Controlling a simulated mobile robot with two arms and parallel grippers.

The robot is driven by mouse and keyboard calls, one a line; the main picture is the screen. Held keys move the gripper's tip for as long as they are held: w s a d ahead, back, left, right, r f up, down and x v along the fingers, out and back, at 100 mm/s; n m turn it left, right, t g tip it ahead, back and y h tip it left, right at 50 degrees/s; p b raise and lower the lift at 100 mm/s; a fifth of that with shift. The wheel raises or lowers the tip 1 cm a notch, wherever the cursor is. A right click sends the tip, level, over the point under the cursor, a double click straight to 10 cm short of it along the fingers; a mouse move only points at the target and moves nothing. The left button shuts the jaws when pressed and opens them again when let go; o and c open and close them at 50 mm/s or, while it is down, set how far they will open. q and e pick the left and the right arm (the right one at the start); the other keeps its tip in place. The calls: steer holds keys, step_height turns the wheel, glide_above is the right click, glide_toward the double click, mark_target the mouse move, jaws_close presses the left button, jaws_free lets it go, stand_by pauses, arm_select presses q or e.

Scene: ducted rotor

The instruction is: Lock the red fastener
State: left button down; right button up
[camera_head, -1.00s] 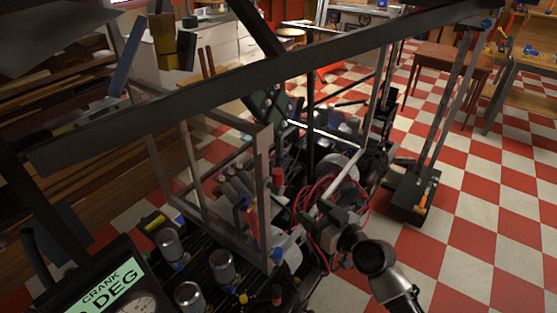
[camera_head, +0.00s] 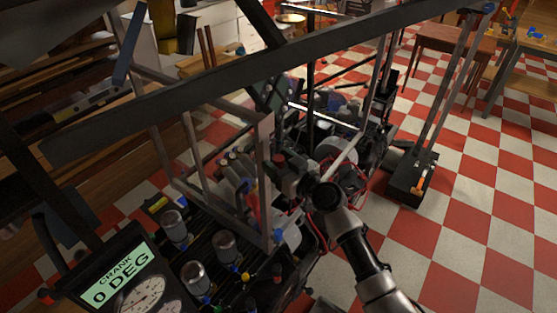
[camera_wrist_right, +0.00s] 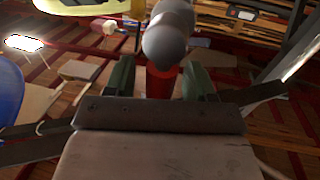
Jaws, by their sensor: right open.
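The red fastener (camera_head: 278,161) shows as a small red cap on the engine assembly in the head view, just left of my right gripper (camera_head: 288,178). In the right wrist view a red-orange post (camera_wrist_right: 160,82), which looks like the fastener, stands between the two green fingers of my right gripper (camera_wrist_right: 160,78). The fingers are apart, with a gap visible on the post's right side. A grey rounded knob (camera_wrist_right: 166,42) covers the upper part of the post. Contact cannot be told. My left gripper is not in view.
A dark beam (camera_head: 240,85) crosses above the assembly, with a metal frame (camera_head: 262,170) left of my right gripper. Red hoses (camera_head: 356,190) lie close to my wrist. A gauge panel (camera_head: 128,280) reads crank 0 DEG.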

steer(key=shift+c, duration=0.5)
jaws_close()
steer(key=shift+f, duration=0.1)
steer(key=shift+b, duration=0.35)
steer(key=s+a+f+n+y+b, duration=0.1)
steer(key=f+n+y+b, duration=0.1)
steer(key=n+b, duration=0.7)
steer(key=s+a+f+n+g+y+b, duration=0.1)
steer(key=s+f+n+y+b, duration=0.1)
steer(key=n+b, duration=0.8)
steer(key=shift+s+a+f+n, duration=0.2)
steer(key=shift+s+a+n, duration=0.1)
steer(key=shift+n, duration=0.2)
